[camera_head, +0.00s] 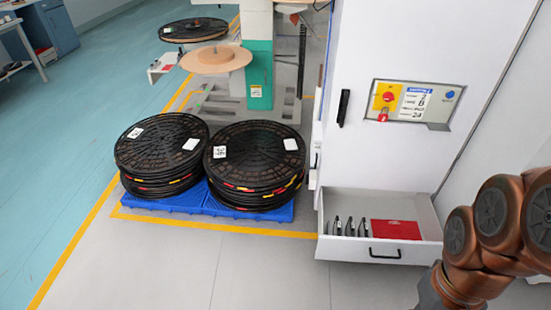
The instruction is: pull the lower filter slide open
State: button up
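No part is clearly recognisable as the lower filter slide. Narrow white parts (313,172) stick out at the left edge of the white cabinet (400,45), seen nearly edge-on; I cannot tell whether they are slides. Low on the cabinet front, a white drawer (345,246) with a black bar handle (385,254) stands pulled out. It holds several dark upright pieces and a flat red item (396,230). My bronze arm comes in at the lower right, to the right of the drawer. My gripper is out of the picture.
Black reels are stacked on blue pallets (225,207) left of the cabinet, inside yellow floor lines. A control panel (413,104) and a black upright handle (343,108) are on the cabinet front. A green-and-white machine column (259,70) stands behind. Grey floor in front is clear.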

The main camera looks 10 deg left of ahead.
aim_at(317, 145)
jog(key=u, duration=1)
jog(key=i, duration=0.85)
jog(key=u, duration=0.95)
